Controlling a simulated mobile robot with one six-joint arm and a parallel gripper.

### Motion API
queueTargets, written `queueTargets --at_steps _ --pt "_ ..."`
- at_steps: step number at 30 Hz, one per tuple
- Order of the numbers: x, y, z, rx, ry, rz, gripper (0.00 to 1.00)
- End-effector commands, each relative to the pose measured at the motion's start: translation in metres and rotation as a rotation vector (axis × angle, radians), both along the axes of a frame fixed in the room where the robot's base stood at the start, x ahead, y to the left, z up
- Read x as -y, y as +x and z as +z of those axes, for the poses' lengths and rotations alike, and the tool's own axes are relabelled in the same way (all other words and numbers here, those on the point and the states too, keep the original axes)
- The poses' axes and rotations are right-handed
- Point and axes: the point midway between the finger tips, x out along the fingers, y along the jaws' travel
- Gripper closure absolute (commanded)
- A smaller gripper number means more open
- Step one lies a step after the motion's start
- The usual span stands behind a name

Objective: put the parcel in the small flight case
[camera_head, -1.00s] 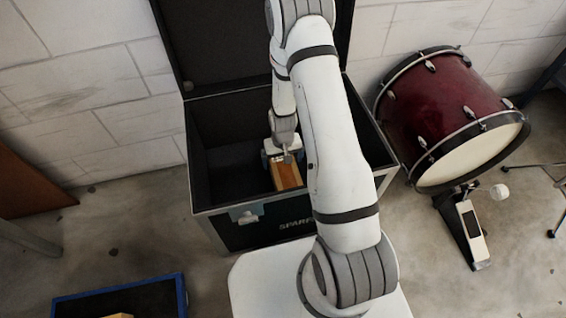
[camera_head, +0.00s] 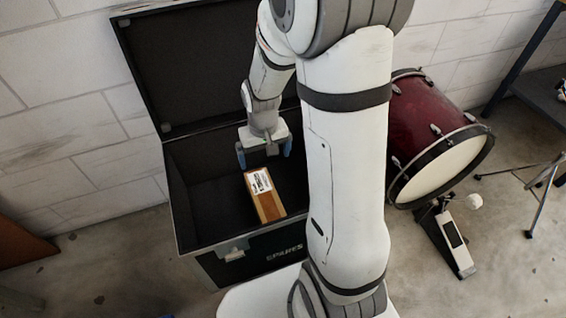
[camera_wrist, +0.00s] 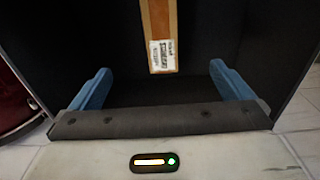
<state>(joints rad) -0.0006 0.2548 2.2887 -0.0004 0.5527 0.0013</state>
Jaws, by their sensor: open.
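The parcel (camera_head: 266,199) is a brown box with a white printed label. It lies inside the open flight case (camera_head: 187,232), a black case with metal edges and its lid raised against the wall. My gripper (camera_head: 264,154) is open and empty, above the back end of the parcel and apart from it. In the wrist view the parcel (camera_wrist: 160,25) shows label end toward me, beyond the two spread blue fingers (camera_wrist: 165,88). My arm covers the right part of the case in the head view.
A red bass drum (camera_head: 432,135) with a pedal (camera_head: 452,235) stands on the floor right of the case. A drum stand and dark bench are at the far right. A block wall is behind.

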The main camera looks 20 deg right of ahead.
Motion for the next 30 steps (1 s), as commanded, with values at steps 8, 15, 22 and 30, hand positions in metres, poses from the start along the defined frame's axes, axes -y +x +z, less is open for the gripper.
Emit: queueTargets --at_steps 8,15,22,30 --pt "0.000 -0.073 0.088 0.039 0.000 0.000 0.00" --pt "0.000 -0.126 0.122 0.055 0.000 -0.001 0.00" --pt "0.000 -0.141 0.128 0.056 0.000 -0.001 0.00" --pt "0.000 -0.140 0.128 0.055 0.000 -0.001 0.00"
